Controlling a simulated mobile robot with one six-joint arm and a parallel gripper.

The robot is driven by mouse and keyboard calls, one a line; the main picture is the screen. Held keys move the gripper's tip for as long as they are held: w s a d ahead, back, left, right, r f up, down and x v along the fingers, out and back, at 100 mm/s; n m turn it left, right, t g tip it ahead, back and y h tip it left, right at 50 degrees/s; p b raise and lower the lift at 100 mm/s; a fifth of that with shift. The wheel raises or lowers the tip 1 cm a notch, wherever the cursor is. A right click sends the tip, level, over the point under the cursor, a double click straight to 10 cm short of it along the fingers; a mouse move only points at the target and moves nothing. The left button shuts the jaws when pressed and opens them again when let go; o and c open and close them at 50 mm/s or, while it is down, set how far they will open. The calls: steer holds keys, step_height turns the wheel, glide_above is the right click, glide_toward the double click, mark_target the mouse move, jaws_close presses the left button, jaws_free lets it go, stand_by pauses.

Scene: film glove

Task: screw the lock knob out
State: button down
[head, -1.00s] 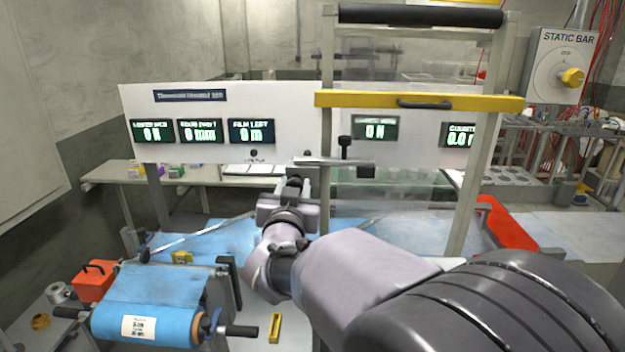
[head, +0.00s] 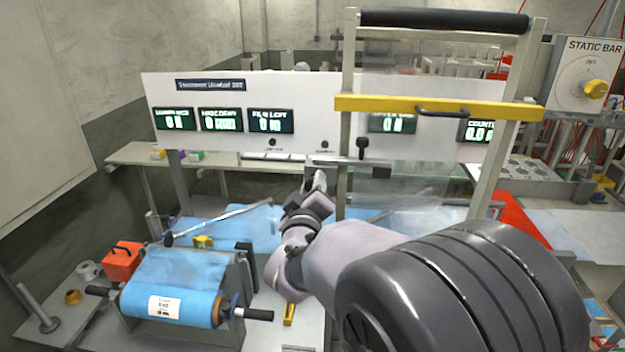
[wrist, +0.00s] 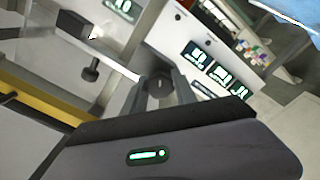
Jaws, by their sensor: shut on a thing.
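My gripper (wrist: 160,92) is shut on a dark round knob, the lock knob (wrist: 158,82), seen between the two fingers in the wrist view. The knob is at the end of a thin silver bar (wrist: 120,66). In the head view my gripper (head: 318,182) is at the left end of that bar, below the display panel, and hides the knob. Whether the knob's thread is engaged cannot be seen. A second black knob (head: 362,146) stands upright on the bar to the right, near a black block; it also shows in the wrist view (wrist: 91,73).
A yellow bar with a handle (head: 440,108) crosses the upright frame right of my gripper. The white display panel (head: 300,100) is behind. A blue film roll (head: 172,300) lies at the lower left, beside an orange box (head: 122,262). A red tray edge (head: 520,215) is at the right.

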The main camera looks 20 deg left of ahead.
steer(key=n, duration=0.1)
steer(key=n+p, duration=0.1)
steer(key=n, duration=0.1)
steer(key=n+p, duration=0.1)
steer(key=shift+r+n, duration=0.25)
steer(key=shift+n, duration=0.05)
steer(key=n+p, duration=0.2)
steer(key=n, duration=0.1)
steer(key=shift+n, duration=0.4)
steer(key=n+p, duration=0.2)
steer(key=n, duration=0.2)
steer(key=shift+p, duration=0.4)
steer(key=shift+n+p, duration=0.95)
steer(key=shift+n, duration=1.45)
steer(key=c, duration=1.3)
jaws_free()
steer(key=shift+c, duration=0.2)
steer(key=o, duration=0.3)
steer(key=shift+w+f, duration=0.1)
steer(key=shift+f, duration=0.05)
steer(key=shift+o, duration=0.2)
